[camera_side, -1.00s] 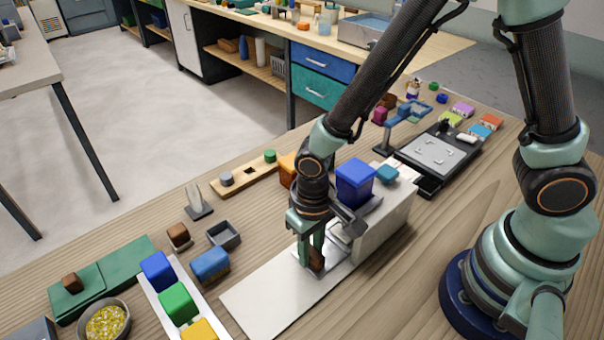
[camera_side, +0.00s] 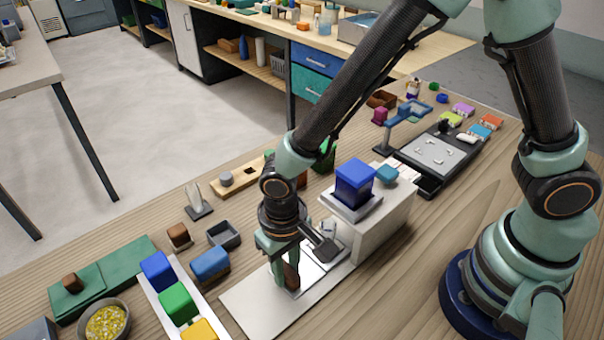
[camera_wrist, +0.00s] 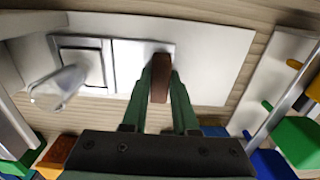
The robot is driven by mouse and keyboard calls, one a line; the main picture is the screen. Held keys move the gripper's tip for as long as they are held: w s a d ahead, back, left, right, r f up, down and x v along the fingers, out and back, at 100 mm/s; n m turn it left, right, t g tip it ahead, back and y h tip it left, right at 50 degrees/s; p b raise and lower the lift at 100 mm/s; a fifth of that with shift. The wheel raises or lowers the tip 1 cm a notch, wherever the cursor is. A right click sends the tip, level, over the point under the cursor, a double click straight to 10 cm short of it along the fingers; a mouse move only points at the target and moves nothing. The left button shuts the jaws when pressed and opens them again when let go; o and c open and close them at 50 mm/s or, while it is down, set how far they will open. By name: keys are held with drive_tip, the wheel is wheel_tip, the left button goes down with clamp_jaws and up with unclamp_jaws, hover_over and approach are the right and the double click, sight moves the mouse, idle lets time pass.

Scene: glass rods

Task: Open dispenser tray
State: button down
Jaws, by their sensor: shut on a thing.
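The dispenser (camera_side: 383,222) is a white box with a blue block on top, right of centre in the side view. Its flat silver tray (camera_side: 318,268) extends from the box's left end over a white base plate (camera_side: 250,308). The tray also shows in the wrist view (camera_wrist: 128,60), with a square frame toward its left end. My gripper (camera_side: 284,276) is shut on the brown handle (camera_wrist: 160,78) at the tray's outer end. The fingers partly hide the handle in the side view.
A white rack (camera_side: 160,306) with blue, green and yellow blocks stands to the left. A blue block (camera_side: 210,264) and a grey open box (camera_side: 224,235) lie nearby. A wooden strip (camera_side: 250,174) is behind. The left part of the base plate is clear.

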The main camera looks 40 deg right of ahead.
sight(247, 311)
drive_tip(key=a, duration=0.9)
drive_tip(key=c, duration=0.7)
unclamp_jaws()
wheel_tip(247, 311, up, 12)
drive_tip(key=shift+r, duration=0.1)
drive_tip(key=shift+d, duration=0.1)
